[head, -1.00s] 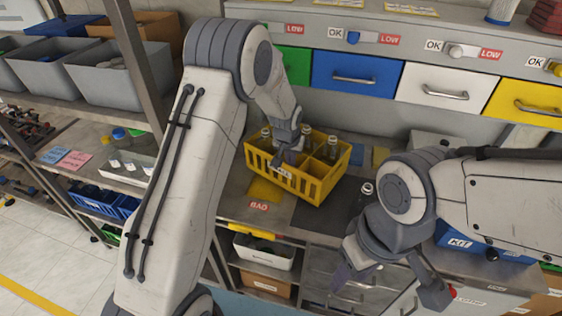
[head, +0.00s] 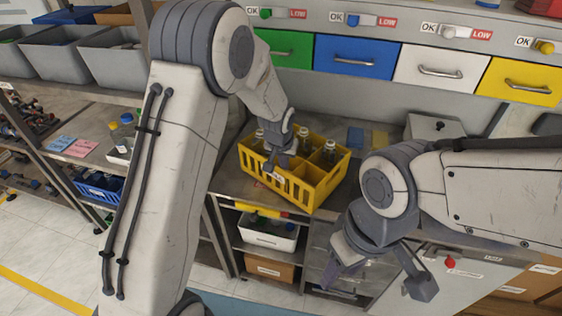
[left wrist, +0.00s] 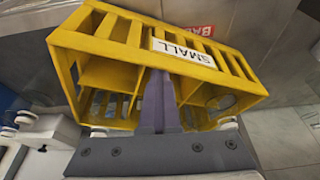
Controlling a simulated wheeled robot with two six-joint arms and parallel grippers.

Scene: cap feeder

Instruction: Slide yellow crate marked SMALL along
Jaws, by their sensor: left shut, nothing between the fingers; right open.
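The yellow crate (head: 317,190) stands on the bench, near the front edge in the head view, with bottles (head: 329,152) in its compartments. Its white SMALL label (left wrist: 183,50) is on the wall seen in the left wrist view. My left gripper (head: 280,163) is shut with nothing between its fingers. Its fingers (left wrist: 158,90) overlap the crate wall by the label; I cannot tell how firmly they touch it. My right gripper (head: 382,272) is open and empty, in front of the bench and right of the crate.
Green, blue (head: 353,58), white and yellow drawers line the back. A red BAD label (left wrist: 206,31) is partly covered beside the crate in the left wrist view. Grey bins (head: 130,65) fill the left shelf. A white bin (head: 268,235) sits below the bench.

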